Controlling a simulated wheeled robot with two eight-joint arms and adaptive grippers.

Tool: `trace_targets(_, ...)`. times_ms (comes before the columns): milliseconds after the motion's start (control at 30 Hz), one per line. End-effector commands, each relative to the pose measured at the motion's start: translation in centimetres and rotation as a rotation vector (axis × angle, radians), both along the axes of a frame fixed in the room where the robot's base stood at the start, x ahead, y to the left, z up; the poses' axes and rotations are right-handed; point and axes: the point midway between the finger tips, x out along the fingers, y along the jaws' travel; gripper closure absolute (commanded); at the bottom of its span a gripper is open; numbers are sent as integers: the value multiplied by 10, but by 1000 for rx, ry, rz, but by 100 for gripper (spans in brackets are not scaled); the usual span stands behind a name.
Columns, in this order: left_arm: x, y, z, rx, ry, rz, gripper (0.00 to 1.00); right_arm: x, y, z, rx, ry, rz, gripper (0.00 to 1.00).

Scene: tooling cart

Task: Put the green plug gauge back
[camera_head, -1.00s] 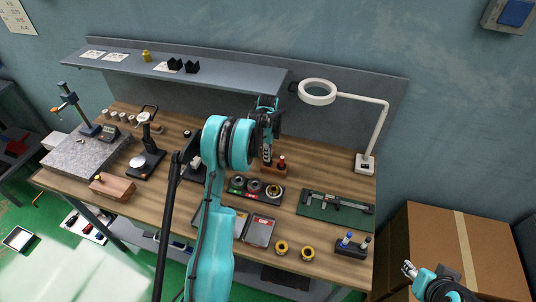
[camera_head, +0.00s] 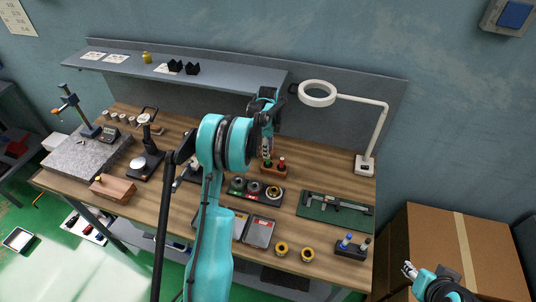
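A small brown wooden rack (camera_head: 273,172) stands near the back middle of the bench. A red-topped plug gauge (camera_head: 282,163) stands upright in its right side. A small green-marked piece (camera_head: 267,163), apparently the green plug gauge, is at the rack's left side, just under my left gripper (camera_head: 267,154). The gripper points down there. The picture is too small to tell whether its fingers touch the gauge or are parted. My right gripper (camera_head: 409,269) is at the lower right, off the bench, in front of a cardboard box; its opening is unclear.
A tray of ring gauges (camera_head: 256,196) lies in front of the rack. A caliper on a green mat (camera_head: 335,210) lies to the right. A ring lamp (camera_head: 318,92) stands behind it. The shelf edge (camera_head: 272,91) overhangs behind my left arm. Two yellow rings (camera_head: 282,249) lie at the front.

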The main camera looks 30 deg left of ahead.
Motion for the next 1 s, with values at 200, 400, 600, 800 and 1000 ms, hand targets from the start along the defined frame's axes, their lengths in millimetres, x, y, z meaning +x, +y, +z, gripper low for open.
trace_targets(200,0,0,51,0,0,0,65,0,0,6,0,0,0,60)
trace_targets(400,0,0,75,0,0,0,65,0,0,8,0,0,0,60)
trace_targets(600,-7,-11,96,6,-20,46,65,0,0,8,0,0,0,60)
trace_targets(800,-45,-63,153,17,-130,272,65,0,0,8,0,0,0,60)
trace_targets(1000,-108,-118,194,-25,-268,558,65,0,0,8,0,0,0,60)
